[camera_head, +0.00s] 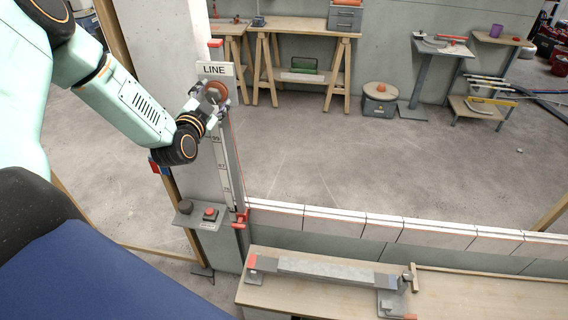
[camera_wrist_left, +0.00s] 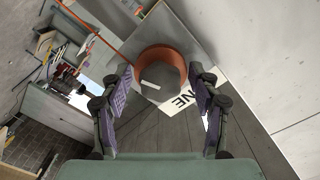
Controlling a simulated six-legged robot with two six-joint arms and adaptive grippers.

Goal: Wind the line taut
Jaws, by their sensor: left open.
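An orange-brown reel (camera_head: 216,89) sits on an upright post below a white sign (camera_head: 214,69) reading LINE. In the left wrist view the round reel (camera_wrist_left: 160,60) has a grey face with a pale mark. A red line (camera_wrist_left: 91,30) runs from it to the upper left. My left gripper (camera_head: 209,99) is at the reel, its fingers on either side of it. In the left wrist view the purple-padded fingers are apart, with the reel between and beyond their tips; contact cannot be told. My right gripper is not in view.
A red bracket (camera_head: 240,218) sits low on the post, near a small shelf with a red button (camera_head: 210,214). A low block wall (camera_head: 340,220) runs right. A wooden bench (camera_head: 340,298) with a grey bar stands in front. Open floor lies behind.

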